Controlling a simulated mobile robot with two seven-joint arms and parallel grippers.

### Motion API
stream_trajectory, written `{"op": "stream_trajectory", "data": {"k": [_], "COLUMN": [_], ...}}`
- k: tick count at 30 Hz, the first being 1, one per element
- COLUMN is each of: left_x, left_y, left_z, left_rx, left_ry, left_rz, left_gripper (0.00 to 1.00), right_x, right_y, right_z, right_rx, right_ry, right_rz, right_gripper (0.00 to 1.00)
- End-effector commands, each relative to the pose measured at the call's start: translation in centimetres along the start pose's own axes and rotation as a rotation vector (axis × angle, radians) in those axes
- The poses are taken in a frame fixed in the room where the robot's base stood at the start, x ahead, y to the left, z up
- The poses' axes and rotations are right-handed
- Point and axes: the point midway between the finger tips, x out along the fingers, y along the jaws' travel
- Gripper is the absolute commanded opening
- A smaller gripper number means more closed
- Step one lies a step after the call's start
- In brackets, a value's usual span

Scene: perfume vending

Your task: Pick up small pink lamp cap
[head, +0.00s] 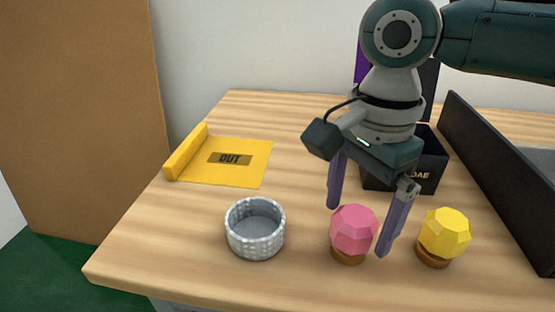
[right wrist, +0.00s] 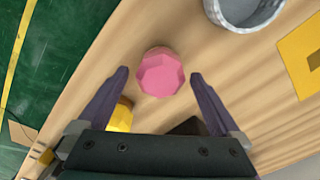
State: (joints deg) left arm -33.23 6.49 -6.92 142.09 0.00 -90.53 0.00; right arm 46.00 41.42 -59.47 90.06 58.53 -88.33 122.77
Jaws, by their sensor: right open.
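The pink lamp cap (head: 353,230) is a faceted pink piece on a small brown base, standing upright on the wooden table. It also shows in the right wrist view (right wrist: 160,73), ahead of and between the fingertips. My right gripper (head: 360,230) is open, pointing down, with its purple fingers on either side of the pink cap in the head view. In the right wrist view the gripper (right wrist: 158,75) has nothing held between its fingers. Whether either finger touches the cap cannot be told. My left gripper is not in view.
A yellow faceted cap (head: 445,232) stands close to the right of the right finger. A grey textured bowl (head: 255,229) is at the left. A yellow mat marked OUT (head: 255,160) lies behind it. A black box (head: 432,165) and a long black wall (head: 500,180) stand right.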

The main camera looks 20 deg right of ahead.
Motion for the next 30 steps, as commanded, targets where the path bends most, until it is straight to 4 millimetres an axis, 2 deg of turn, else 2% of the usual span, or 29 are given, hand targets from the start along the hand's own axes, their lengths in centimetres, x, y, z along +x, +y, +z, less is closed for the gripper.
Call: {"op": "stream_trajectory", "data": {"k": [2,23,24,30], "left_x": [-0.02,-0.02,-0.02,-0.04], "left_y": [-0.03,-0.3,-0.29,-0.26], "left_z": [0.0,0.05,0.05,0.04], "left_rx": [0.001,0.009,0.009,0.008], "left_ry": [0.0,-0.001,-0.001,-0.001], "left_rz": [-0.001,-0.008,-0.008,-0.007], "left_gripper": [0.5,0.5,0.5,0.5], "right_x": [-0.04,-0.07,-0.09,-0.13], "right_y": [0.0,-0.02,-0.03,-0.03], "right_z": [0.02,0.03,0.03,0.02], "right_rx": [-0.001,-0.001,-0.001,-0.001], "right_ry": [0.0,0.0,0.0,0.0], "right_rz": [0.0,-0.001,-0.001,-0.001], "right_gripper": [0.99,0.2,0.18,0.17]}}
